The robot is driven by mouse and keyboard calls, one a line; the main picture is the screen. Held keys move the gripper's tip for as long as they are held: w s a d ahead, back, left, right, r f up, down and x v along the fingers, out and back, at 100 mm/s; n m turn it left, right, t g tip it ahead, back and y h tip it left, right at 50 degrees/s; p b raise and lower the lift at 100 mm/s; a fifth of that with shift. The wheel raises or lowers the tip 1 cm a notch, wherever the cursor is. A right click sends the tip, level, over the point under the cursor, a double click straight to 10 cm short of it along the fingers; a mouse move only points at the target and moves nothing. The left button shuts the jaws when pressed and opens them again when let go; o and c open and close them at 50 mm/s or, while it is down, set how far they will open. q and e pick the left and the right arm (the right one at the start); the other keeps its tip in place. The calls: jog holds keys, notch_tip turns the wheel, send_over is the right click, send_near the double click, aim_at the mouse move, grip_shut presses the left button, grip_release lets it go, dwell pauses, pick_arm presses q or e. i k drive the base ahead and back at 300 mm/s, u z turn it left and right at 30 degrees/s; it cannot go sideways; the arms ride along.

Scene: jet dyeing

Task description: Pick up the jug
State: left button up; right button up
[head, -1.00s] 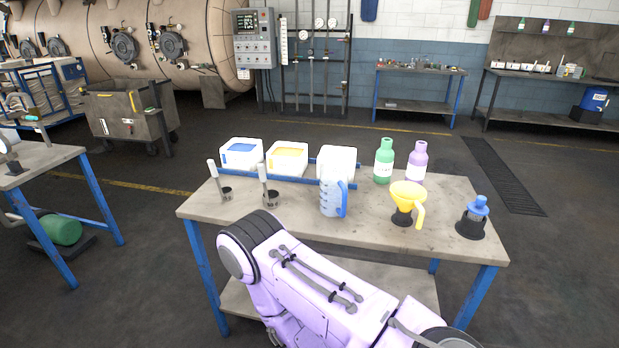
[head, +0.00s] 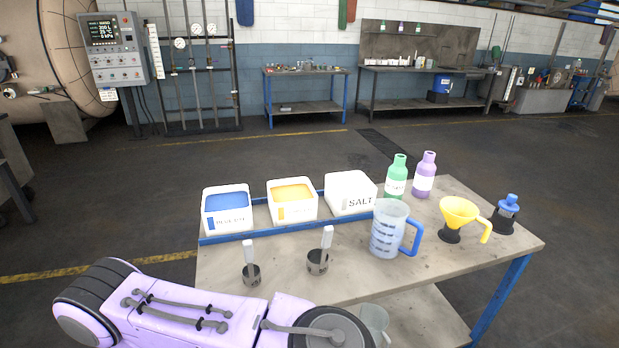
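The jug (head: 386,232) is a translucent, bluish measuring jug with dark markings and a blue handle on its right side. It stands upright on the worktable (head: 447,262), right of the two small scoop cups and in front of the salt tub. A purple arm of mine crosses the lower left of the head view, in front of the table's near edge. Neither of my grippers shows, so I cannot see what they hold.
Tubs of blue (head: 227,211), yellow (head: 292,202) and salt (head: 350,192) stand in a blue-edged rack. Scoop cups (head: 251,274) (head: 317,262), a green bottle (head: 397,178), a purple bottle (head: 425,177), a yellow funnel (head: 458,211) and a blue-topped container (head: 507,213) surround the jug.

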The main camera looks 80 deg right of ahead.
aim_at(391, 218)
jog(key=i, duration=0.6)
jog(key=z, duration=2.85)
